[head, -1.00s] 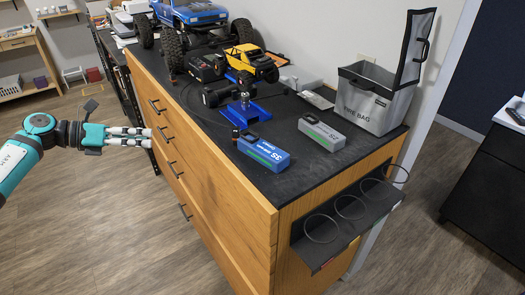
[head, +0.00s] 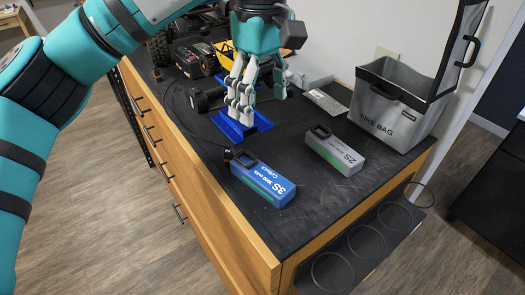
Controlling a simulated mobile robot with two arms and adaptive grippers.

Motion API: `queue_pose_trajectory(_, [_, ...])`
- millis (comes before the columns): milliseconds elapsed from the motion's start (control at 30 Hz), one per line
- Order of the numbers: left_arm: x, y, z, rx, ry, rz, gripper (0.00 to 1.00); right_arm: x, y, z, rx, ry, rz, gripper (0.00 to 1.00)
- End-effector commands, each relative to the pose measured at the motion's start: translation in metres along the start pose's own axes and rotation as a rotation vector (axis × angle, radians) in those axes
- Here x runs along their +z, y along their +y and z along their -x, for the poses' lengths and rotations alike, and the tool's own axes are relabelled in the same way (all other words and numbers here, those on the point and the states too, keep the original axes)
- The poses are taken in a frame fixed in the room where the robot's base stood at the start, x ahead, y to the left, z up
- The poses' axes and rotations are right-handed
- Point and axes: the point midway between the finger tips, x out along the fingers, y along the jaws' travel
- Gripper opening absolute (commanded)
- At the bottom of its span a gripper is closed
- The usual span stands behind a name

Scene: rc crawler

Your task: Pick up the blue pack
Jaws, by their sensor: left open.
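The blue pack (head: 262,181) lies on the dark countertop in the head view, marked 3S, with a black connector (head: 243,157) at its left end. My left gripper (head: 243,118) points down over the counter behind the blue pack, above or in front of the blue stand (head: 262,122). Its fingers are open and apart from the pack, and I see nothing between them. My right gripper is not in view.
A grey 2S pack (head: 336,151) lies to the right of the blue one. A grey fire bag (head: 392,112) with a raised lid stands at the back right. A black rack with rings (head: 365,245) hangs on the counter's end. Crawler parts stand behind my arm.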

Motion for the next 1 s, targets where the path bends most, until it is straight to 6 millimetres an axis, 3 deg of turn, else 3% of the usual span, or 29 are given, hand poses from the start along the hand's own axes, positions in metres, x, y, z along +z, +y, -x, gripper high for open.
queue_pose_trajectory(67, [0.007,0.001,-0.005,-0.003,0.003,-0.016,0.72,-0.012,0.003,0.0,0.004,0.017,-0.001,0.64])
queue_pose_trajectory(167, [0.007,0.001,-0.019,-0.005,0.0,-0.017,0.72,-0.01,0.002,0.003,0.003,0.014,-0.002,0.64])
queue_pose_trajectory(400, [0.006,0.0,-0.07,-0.006,-0.002,-0.014,0.72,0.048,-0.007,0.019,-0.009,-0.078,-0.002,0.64])
queue_pose_trajectory(500, [0.006,0.001,-0.09,-0.004,-0.002,-0.014,0.72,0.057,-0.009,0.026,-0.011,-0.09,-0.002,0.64])
queue_pose_trajectory(567, [0.006,0.0,-0.101,-0.005,-0.002,-0.014,0.72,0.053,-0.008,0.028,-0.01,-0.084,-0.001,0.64])
queue_pose_trajectory(800, [0.005,0.001,-0.122,-0.001,-0.001,-0.012,0.72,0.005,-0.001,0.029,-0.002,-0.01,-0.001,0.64])
queue_pose_trajectory(1000, [0.002,-0.001,-0.144,-0.006,-0.003,-0.011,0.72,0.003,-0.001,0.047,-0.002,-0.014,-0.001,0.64])
